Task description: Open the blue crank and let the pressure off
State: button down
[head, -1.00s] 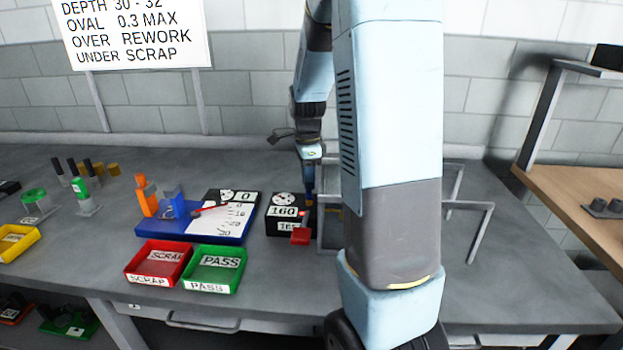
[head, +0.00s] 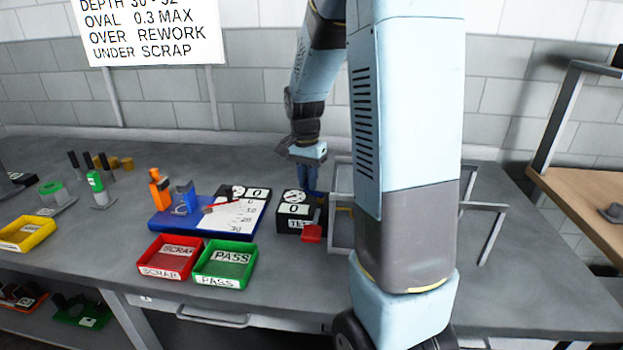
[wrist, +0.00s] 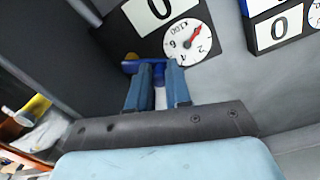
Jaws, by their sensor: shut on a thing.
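The black test box (head: 290,227) stands on the bench with a round dial, a display reading 0 and a red lever (head: 311,233) at its front. In the wrist view its dial (wrist: 188,43) has a red needle and its display (wrist: 155,9) shows 0. The blue crank (wrist: 130,68) shows at the box's edge, partly hidden by my fingers. My gripper (wrist: 158,78) is shut on the crank, with a blue and a white part visible between the fingers. In the head view my gripper (head: 306,178) reaches down behind the box, and the crank is mostly hidden there.
A blue gauge base (head: 165,222) with a scale panel stands left of the box. A red SCRAP tray (head: 165,272) and a green PASS tray (head: 222,283) lie in front. A grey metal frame (head: 341,222) stands close on the right.

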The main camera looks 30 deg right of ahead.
jog(key=shift+s+a+n, duration=0.2)
jog(key=shift+s+n, duration=0.1)
jog(key=shift+n, duration=0.7)
jog(key=c, duration=1.1)
grip_release()
jog(key=shift+o, duration=0.2)
jog(key=shift+r, duration=0.1)
notch_tip(320, 180, up, 14)
jog(key=shift+w+a+f, duration=0.25)
jog(key=shift+a, duration=0.05)
dwell(0.9)
